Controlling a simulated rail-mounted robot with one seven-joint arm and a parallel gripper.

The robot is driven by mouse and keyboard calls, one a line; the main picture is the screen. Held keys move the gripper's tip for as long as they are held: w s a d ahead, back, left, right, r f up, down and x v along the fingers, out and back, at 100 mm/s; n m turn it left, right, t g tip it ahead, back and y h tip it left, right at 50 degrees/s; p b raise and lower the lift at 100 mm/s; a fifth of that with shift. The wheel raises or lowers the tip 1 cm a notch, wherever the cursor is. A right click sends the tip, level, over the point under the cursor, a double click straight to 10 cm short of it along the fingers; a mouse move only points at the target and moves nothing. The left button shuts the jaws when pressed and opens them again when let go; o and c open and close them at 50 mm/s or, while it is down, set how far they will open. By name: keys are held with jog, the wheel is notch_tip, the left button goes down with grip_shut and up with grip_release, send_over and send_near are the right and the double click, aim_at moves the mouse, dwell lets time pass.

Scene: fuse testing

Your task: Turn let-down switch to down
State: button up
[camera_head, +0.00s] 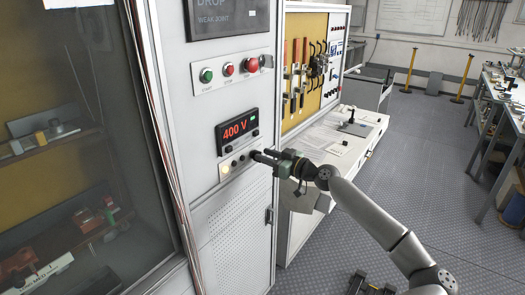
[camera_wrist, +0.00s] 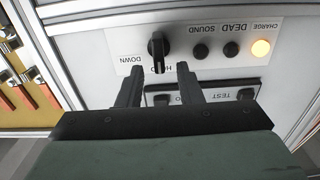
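The let-down switch (camera_wrist: 158,48) is a black rotary knob on a light panel in the wrist view, which shows the panel upside down. My gripper (camera_wrist: 158,70) is open, with one finger on each side of the knob's lever end. A gap shows on both sides; I see no contact. In the head view my gripper (camera_head: 262,156) reaches the cabinet panel from the right, mostly covering the switch.
Beside the switch are two black buttons, SOUND (camera_wrist: 200,51) and DEAD (camera_wrist: 231,49), and a lit CHARGE lamp (camera_wrist: 261,48). A 400 V display (camera_head: 237,131) and start/stop buttons (camera_head: 228,69) are above. A bench (camera_head: 350,140) stands right of the cabinet.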

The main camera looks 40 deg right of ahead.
jog(key=shift+x, duration=1.05)
grip_shut()
